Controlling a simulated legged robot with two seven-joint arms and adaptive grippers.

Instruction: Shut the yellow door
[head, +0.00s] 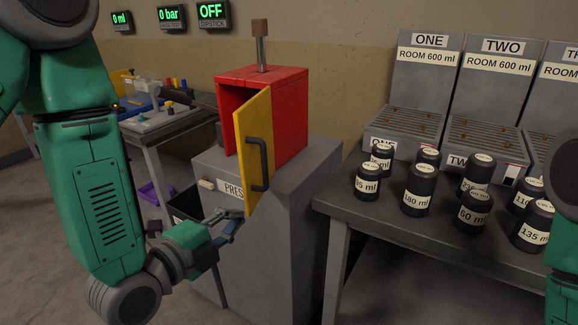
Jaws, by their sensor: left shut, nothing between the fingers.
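The yellow door (257,122) is hinged on a red box (291,118) and stands partly open, swung out toward me. It has a dark vertical handle (259,165). The red box sits on a grey press cabinet (285,235). My left gripper (236,216) is shut and empty, just below the door's lower end and in front of the cabinet. I cannot tell whether it touches the door. Of my right arm only a green part shows at the right edge; its gripper is out of view.
A dark table (410,222) on the right holds several black labelled canisters and grey racks marked ONE (419,85) and TWO (490,95). A workbench (165,125) with tools stands behind left. Green displays (171,18) hang on the wall. Open floor lies at lower left.

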